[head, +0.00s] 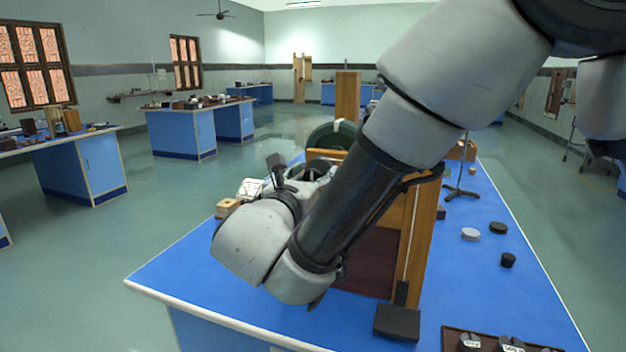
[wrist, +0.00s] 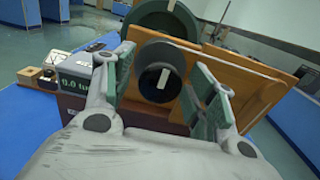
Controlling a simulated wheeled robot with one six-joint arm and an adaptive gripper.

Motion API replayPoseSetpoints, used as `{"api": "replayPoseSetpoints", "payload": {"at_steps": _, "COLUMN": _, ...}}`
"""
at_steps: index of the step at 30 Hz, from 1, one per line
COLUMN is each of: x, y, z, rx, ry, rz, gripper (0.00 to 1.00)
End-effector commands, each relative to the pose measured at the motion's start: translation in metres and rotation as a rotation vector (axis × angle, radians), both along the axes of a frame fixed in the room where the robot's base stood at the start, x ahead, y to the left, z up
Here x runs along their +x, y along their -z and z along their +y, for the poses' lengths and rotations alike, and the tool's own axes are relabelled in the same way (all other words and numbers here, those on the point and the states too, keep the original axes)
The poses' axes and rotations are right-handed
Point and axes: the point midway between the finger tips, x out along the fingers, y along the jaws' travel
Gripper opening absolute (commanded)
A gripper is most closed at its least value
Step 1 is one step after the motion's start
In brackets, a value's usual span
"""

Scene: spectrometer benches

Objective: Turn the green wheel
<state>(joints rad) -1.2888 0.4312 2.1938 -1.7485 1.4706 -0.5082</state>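The green wheel (head: 325,137) is a large, dark green disc with a pale mark, standing upright beyond my gripper. It also shows at the top of the wrist view (wrist: 200,22), partly cut off by the frame. A smaller black round knob (wrist: 151,58) with a white mark sits in front of it, near the wooden frame. My gripper (wrist: 163,70) is open, with one finger on each side of the knob. Gaps show beside the knob, and I cannot tell how deep it lies between the fingers. In the head view my arm hides most of the gripper and knob.
A wooden board (wrist: 245,75) stands close to the right finger. A box with a green display (wrist: 76,75) and a small wooden block (wrist: 28,75) are at left.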

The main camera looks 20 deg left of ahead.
Motion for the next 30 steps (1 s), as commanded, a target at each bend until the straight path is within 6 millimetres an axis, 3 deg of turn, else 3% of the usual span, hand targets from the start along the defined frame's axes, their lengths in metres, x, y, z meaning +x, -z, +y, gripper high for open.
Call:
{"api": "replayPoseSetpoints", "payload": {"at_steps": 1, "x": -0.0001, "y": -0.0001, "z": 0.0, "rx": 0.0, "ry": 0.0, "rz": 0.0, "gripper": 0.43}}
{"api": "replayPoseSetpoints", "payload": {"at_steps": 8, "x": -0.0002, "y": -0.0001, "z": 0.0, "rx": 0.0, "ry": 0.0, "rz": 0.0, "gripper": 0.02}}
{"api": "replayPoseSetpoints", "payload": {"at_steps": 9, "x": -0.0002, "y": -0.0002, "z": -0.0001, "rx": 0.0, "ry": 0.0, "rz": 0.0, "gripper": 0.0}}
{"api": "replayPoseSetpoints", "payload": {"at_steps": 20, "x": -0.0003, "y": -0.0002, "z": 0.0, "rx": -0.053, "ry": 0.0, "rz": 0.004, "gripper": 0.0}}
{"api": "replayPoseSetpoints", "payload": {"at_steps": 30, "x": -0.0004, "y": -0.0003, "z": 0.0002, "rx": -0.295, "ry": 0.0, "rz": 0.023, "gripper": 0.0}}
